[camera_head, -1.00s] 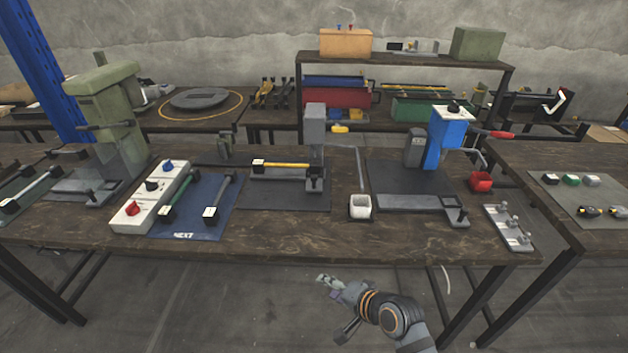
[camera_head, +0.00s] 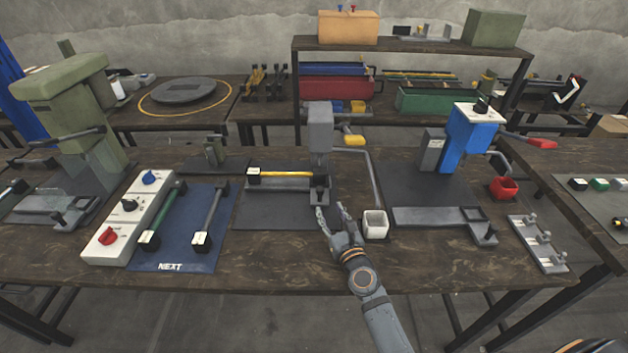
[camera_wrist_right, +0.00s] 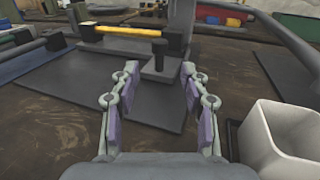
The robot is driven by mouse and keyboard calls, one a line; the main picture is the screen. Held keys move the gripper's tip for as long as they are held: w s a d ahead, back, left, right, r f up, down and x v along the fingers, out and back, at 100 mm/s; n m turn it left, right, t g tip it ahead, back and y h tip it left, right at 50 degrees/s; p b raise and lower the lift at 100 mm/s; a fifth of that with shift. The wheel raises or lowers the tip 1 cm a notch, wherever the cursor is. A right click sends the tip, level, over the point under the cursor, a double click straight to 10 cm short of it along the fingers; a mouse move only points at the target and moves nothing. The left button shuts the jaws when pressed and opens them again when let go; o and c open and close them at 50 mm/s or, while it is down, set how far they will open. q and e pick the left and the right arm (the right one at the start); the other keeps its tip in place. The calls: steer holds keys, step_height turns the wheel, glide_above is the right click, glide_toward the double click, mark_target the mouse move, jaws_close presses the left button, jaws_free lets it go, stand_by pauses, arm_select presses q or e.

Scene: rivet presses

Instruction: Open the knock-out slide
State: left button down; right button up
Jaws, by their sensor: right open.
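The middle grey press (camera_head: 320,130) stands on a dark mat (camera_head: 262,212). A small slide with an upright dark knob (camera_head: 320,186) sits at its front; the knob also shows in the right wrist view (camera_wrist_right: 160,62). A yellow bar with black end blocks (camera_head: 288,174) lies left of the knob. I cannot tell for sure which part is the knock-out slide. My right gripper (camera_head: 331,209) is open and empty, just in front of the knob and apart from it. In the right wrist view the knob lies beyond and between its spread fingers (camera_wrist_right: 159,76). My left gripper is not in view.
A white cup (camera_head: 375,226) stands close to the right of my right gripper. A blue press (camera_head: 464,140) and red cup (camera_head: 503,188) are further right. A white control box (camera_head: 128,215) and blue mat (camera_head: 176,256) lie left. The table front left of my gripper is clear.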

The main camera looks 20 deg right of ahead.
mark_target(321, 194)
steer(key=shift+s+r, duration=0.15)
steer(key=shift+r, duration=0.25)
steer(key=w, duration=0.3)
steer(key=shift+w, duration=0.25)
steer(key=shift+w+a+f, duration=0.1)
steer(key=shift+w+f, duration=0.1)
steer(key=shift+w, duration=0.85)
steer(key=w, duration=0.3)
steer(key=shift+w+b, duration=0.3)
steer(key=shift+b, duration=0.05)
steer(key=shift+w, duration=0.25)
steer(key=c, duration=0.9)
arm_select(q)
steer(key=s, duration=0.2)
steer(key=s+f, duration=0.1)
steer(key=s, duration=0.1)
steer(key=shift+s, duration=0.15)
arm_select(e)
jaws_close()
